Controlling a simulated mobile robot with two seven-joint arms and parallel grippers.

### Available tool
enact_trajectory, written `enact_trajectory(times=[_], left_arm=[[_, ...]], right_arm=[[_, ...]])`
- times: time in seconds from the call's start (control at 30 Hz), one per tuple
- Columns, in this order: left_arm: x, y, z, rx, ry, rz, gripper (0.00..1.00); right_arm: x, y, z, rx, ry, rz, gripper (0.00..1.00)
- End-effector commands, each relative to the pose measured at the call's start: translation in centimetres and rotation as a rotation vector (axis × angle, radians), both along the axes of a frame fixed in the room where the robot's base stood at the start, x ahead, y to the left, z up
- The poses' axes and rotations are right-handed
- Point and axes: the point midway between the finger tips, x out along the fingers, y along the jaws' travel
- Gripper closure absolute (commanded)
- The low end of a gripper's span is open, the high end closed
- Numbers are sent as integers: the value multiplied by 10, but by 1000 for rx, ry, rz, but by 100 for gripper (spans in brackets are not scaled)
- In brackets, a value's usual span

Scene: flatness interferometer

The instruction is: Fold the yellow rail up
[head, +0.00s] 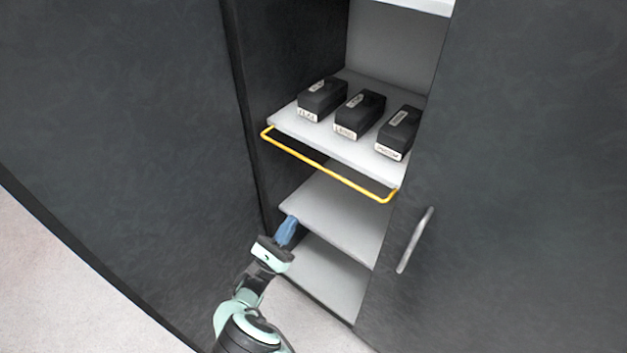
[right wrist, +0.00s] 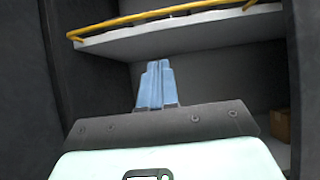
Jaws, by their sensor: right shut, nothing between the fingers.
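The yellow rail (head: 327,171) runs along the front edge of the upper shelf in the open cabinet, sticking out a little in front of it. It also shows across the top of the right wrist view (right wrist: 165,14). My right gripper (head: 287,229) is shut and empty, with its blue fingers together. It is below the rail and in front of the lower shelf, apart from both. In the right wrist view the fingers (right wrist: 157,84) point into the cabinet under the upper shelf. My left gripper is not in view.
Several labelled black boxes, one of them in the middle (head: 358,114), stand on the upper shelf (head: 290,121). A lower shelf (head: 335,218) looks empty. A dark door with a metal handle (head: 414,240) is at the right. The right wrist view shows a brown box (right wrist: 281,125) low inside.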

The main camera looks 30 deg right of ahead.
Motion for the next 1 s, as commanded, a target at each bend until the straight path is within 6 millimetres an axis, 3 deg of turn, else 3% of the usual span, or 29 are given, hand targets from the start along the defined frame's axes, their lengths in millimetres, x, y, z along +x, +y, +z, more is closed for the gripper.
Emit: enact_trajectory(times=[0.2, 0.37, 0.77, 1.0], left_arm=[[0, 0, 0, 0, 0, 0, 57], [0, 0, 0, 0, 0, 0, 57], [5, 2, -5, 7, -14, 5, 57], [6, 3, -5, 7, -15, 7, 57]], right_arm=[[0, -3, 1, 3, 2, -3, 100], [5, -16, 10, 4, 1, -4, 100], [31, -81, 55, 6, 1, -6, 100], [34, -84, 87, 6, 2, -2, 100]])
